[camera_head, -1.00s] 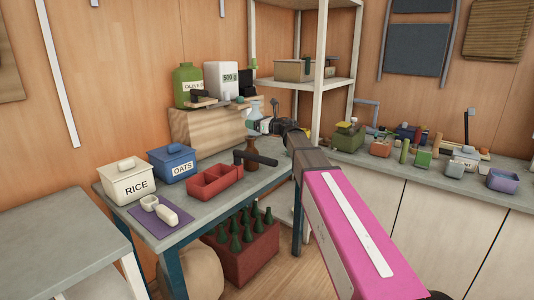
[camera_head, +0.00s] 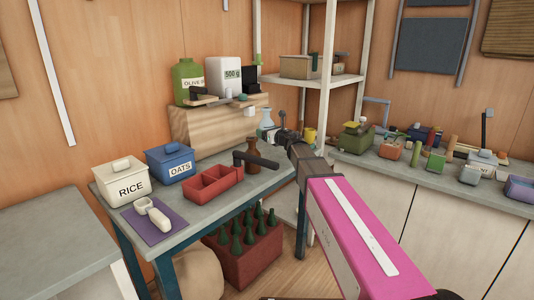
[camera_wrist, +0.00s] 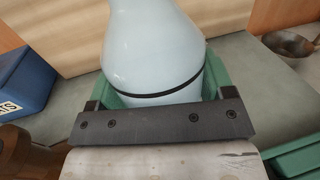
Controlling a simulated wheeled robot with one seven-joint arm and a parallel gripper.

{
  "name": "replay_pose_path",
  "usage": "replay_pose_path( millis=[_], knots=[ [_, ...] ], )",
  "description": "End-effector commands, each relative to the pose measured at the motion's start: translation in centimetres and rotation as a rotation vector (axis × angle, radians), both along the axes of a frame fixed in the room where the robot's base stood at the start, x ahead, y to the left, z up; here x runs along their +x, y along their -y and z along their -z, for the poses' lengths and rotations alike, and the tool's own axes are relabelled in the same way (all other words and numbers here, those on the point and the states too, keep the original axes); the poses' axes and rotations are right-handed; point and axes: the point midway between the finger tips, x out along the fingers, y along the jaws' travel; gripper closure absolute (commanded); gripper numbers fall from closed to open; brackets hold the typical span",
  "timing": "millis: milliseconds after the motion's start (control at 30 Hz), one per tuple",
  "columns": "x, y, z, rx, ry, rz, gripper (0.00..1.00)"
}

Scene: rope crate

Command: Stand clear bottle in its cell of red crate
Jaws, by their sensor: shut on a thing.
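The clear bottle (camera_head: 267,119), pale blue with a narrow neck, is upright at the back right of the table, beside the wooden block. In the wrist view the bottle (camera_wrist: 155,50) fills the space before my gripper (camera_wrist: 160,98), which is shut on it, with a dark band across its lower body. My gripper (camera_head: 282,133) also shows at the arm's end in the head view. The red crate (camera_head: 250,268) stands on the floor under the table, with several dark green bottles upright in it; its cells are mostly hidden.
A white shelf frame (camera_head: 325,100) stands close right.

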Motion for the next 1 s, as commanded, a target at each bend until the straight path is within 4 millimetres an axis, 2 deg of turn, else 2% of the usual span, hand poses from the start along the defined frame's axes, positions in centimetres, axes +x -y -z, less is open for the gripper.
replay_pose_path(
  millis=[100,367,600,733,1000],
  knots=[
    [0.0,0.0,1.8,0.002,-0.003,0.000,0.87],
    [0.0,0.0,3.9,0.000,-0.001,-0.001,0.87],
    [0.0,0.0,7.0,0.002,-0.001,0.000,0.87],
    [0.0,0.0,7.6,0.002,-0.001,0.000,0.87],
    [0.0,0.0,7.6,0.001,0.000,0.000,0.87]
  ],
)
